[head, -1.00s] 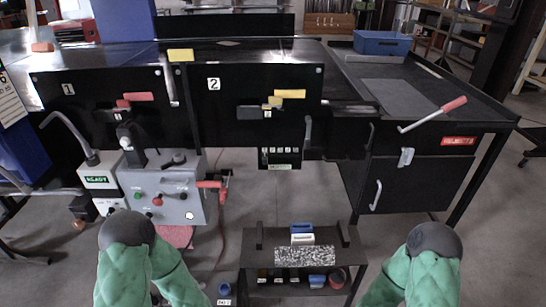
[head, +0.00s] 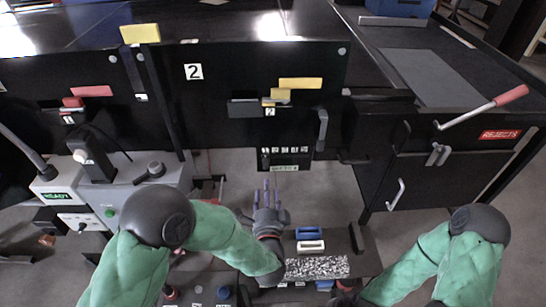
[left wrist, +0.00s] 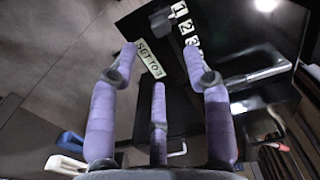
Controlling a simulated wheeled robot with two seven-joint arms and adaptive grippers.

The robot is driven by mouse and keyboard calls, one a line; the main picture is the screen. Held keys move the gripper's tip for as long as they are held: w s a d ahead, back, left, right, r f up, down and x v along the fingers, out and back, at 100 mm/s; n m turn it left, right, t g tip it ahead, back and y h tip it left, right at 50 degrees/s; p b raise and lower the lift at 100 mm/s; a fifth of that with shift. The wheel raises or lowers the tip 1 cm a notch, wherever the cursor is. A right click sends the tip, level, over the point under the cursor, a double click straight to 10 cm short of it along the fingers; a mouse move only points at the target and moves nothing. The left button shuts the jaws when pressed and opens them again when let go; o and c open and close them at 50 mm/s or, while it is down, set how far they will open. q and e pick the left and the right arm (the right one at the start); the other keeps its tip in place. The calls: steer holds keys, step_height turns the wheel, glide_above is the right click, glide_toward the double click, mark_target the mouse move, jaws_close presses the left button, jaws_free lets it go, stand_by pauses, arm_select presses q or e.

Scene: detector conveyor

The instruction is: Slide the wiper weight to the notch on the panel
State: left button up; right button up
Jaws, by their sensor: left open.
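A black panel marked 2 (head: 220,110) carries a yellow block (head: 280,96) on a dark bracket, with a yellow bar (head: 300,84) above it. A small numbered panel (head: 286,158) hangs below, with several number tags and a "SET TO" label; the label (left wrist: 150,60) also shows in the left wrist view, its last digit unclear. I cannot tell for sure which part is the wiper weight, and the notch is not clear. My left gripper (head: 266,190) is open and empty below the small panel, its purple fingers (left wrist: 160,85) spread.
Another panel at left has a red block (head: 72,103). A grey control box (head: 145,180) stands below it. A rejects cabinet (head: 440,180) with a red-handled lever (head: 480,108) is at right.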

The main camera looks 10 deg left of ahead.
mark_target(266, 167)
arm_select(q)
steer(key=b+x, duration=0.3)
steer(key=x, duration=0.7)
steer(key=shift+w, duration=0.25)
steer(key=shift+c, duration=0.3)
jaws_close()
